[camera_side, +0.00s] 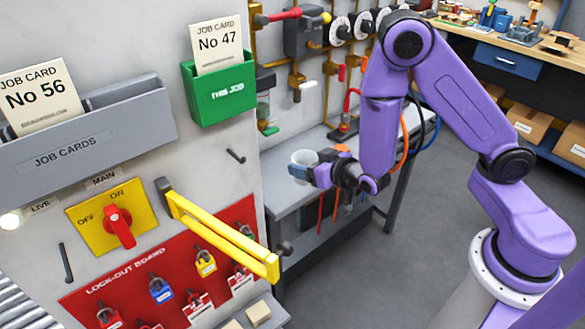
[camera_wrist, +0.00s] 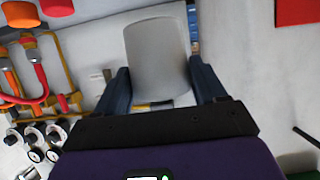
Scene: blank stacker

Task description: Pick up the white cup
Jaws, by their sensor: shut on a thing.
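The white cup (camera_side: 303,160) is at my gripper (camera_side: 310,172), over the grey bench in the side view. My gripper is shut on the cup. In the wrist view the cup (camera_wrist: 157,58) is a pale cylinder between the two dark fingers of my gripper (camera_wrist: 160,88), one on each side of it. I cannot tell whether the cup touches the bench below.
The grey bench (camera_side: 283,190) stands against the wall, with pipes and gauges (camera_side: 340,28) behind it. A yellow bar handle (camera_side: 225,235) sticks out from the panel left of my gripper. A green card holder (camera_side: 222,90) hangs on the wall. Open floor lies right of the bench.

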